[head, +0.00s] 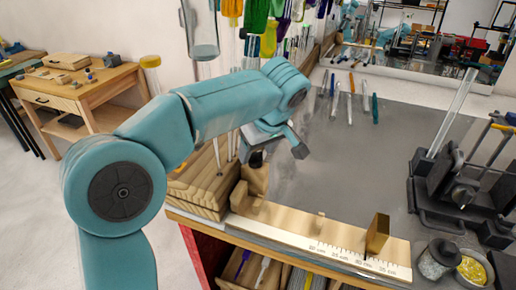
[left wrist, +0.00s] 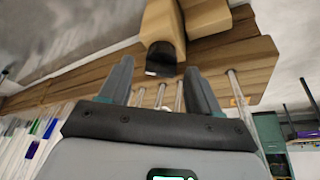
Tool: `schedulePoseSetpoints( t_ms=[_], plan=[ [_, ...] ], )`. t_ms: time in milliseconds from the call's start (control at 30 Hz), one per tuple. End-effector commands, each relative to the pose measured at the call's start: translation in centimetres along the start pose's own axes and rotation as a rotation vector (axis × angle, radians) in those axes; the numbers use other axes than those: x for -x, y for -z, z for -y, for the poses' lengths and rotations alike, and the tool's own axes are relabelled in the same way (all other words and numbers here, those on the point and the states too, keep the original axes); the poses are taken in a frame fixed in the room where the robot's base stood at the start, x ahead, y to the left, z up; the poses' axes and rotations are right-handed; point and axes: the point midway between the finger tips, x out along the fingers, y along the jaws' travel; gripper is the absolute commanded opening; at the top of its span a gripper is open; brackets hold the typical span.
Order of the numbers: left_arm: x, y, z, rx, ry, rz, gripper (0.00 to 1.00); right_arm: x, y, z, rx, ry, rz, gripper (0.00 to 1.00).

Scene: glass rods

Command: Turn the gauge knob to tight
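The gauge is a pale wooden board with a printed scale (head: 330,248) along the front edge of the bench. A wooden block (head: 257,180) stands at its left end with a dark knob (head: 256,158) on it. In the left wrist view the knob (left wrist: 160,58) shows as a black end on a wooden piece, just beyond and between my fingers. My left gripper (head: 278,148) is above and close to the knob. In the wrist view the gripper (left wrist: 160,76) is open, its two fingers apart with nothing gripped. I cannot tell the knob's setting. My right gripper is out of view.
A slotted wooden rack (head: 205,190) with upright rods stands left of the gauge. A wooden stop (head: 377,235) is on the scale. A dark clamp stand (head: 450,190) and a dish of yellow bits (head: 472,270) are at right. Several thin tools lie behind; the bench middle is clear.

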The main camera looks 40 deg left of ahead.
Motion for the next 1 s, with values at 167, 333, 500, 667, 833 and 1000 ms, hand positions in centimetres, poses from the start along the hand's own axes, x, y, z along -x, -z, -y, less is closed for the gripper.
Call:
schedulePoseSetpoints(
  t_ms=[167, 333, 500, 667, 833, 1000],
  plan=[
    [0.0, 0.0, 0.0, 0.000, 0.000, 0.000, 0.07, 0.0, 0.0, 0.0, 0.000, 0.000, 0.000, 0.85],
    [0.0, 0.0, 0.0, 0.003, 0.002, 0.000, 0.07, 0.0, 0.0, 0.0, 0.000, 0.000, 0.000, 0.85],
    [0.1, 0.0, -0.1, 0.039, 0.019, 0.000, 0.07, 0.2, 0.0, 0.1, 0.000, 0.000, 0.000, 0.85],
    [0.1, 0.0, -0.2, 0.120, 0.052, 0.000, 0.07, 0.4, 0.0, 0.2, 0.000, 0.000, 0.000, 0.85],
    [0.1, 0.0, -0.4, 0.239, 0.102, 0.000, 0.08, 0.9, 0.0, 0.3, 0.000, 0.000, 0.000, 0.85],
    [0.2, 0.1, -0.5, 0.362, 0.152, 0.001, 0.08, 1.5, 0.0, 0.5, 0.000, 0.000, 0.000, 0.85]
  ],
)
